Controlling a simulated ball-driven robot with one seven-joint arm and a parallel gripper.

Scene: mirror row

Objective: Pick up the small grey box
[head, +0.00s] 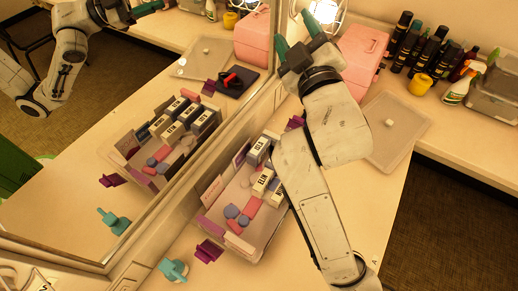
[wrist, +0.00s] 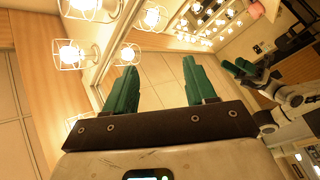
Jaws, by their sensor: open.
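A small pale grey-white box (head: 388,122) lies on a flat grey tray (head: 400,143) at the right of the counter in the head view; its shade makes it hard to tell grey from white. My gripper (head: 298,36) is raised up and left of it, well apart, with its green fingers pointing away toward the mirror and lamp. It is open and empty. In the wrist view my gripper (wrist: 160,66) shows two spread green fingers with nothing between them. The small box does not show there.
A bin (head: 240,236) of labelled boxes and coloured pieces stands left of my arm, partly hidden. A pink case (head: 362,52), dark bottles (head: 430,48), a spray bottle (head: 459,88) and grey containers (head: 497,88) stand behind. The mirror (head: 120,130) on the left repeats the counter.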

